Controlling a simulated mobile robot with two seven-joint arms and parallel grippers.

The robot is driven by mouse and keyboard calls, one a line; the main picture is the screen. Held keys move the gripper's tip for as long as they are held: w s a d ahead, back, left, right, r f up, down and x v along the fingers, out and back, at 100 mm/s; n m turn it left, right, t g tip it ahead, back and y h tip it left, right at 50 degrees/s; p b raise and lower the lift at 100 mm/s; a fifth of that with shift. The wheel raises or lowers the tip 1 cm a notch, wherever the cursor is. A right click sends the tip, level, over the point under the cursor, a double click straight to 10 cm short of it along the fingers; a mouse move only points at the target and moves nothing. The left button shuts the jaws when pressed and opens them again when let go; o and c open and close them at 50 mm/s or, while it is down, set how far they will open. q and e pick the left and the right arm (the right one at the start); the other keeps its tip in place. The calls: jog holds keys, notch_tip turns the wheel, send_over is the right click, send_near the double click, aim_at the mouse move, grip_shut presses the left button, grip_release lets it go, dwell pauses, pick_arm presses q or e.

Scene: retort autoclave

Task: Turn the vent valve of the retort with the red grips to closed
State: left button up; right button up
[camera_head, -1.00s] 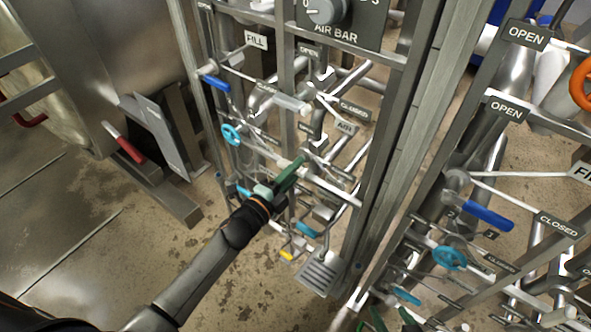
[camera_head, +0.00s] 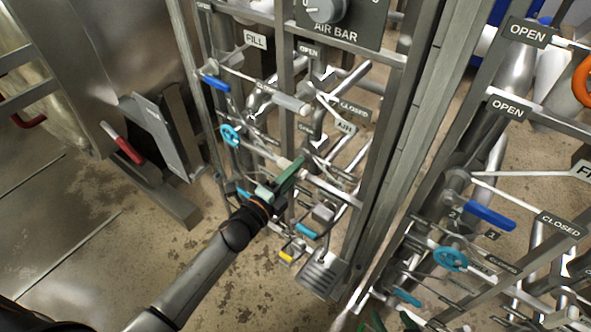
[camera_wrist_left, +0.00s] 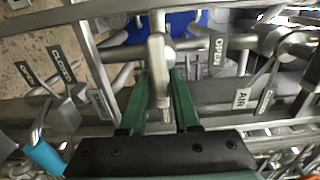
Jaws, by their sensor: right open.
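My left gripper (camera_head: 288,180) with its green fingers is at the left valve panel in the head view. In the left wrist view its fingers (camera_wrist_left: 160,88) lie on either side of a lever's pale grip (camera_wrist_left: 157,75), with narrow gaps seeming to show, so it looks open around it. An OPEN plate (camera_wrist_left: 218,50) is right of that grip and a CLOSED plate (camera_wrist_left: 64,66) is to the left. Red grips (camera_head: 128,150) show at the retort on the left. No vent label is readable. My right gripper (camera_head: 392,322) shows only its green tips at the bottom edge, apart.
The left panel carries a blue lever (camera_head: 215,83), a cyan handwheel (camera_head: 230,134), a grey-grip lever (camera_head: 290,102) and AIR and FILL plates. A metal post (camera_head: 425,130) separates it from a second panel with a blue lever (camera_head: 489,215) and orange handwheel (camera_head: 583,84). Floor at lower left is clear.

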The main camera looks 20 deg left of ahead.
pick_arm(q)
jog(key=shift+o, duration=1.3)
jog(key=v, duration=1.2)
jog(key=shift+s, duration=0.25)
jog(key=shift+a+r, duration=0.1)
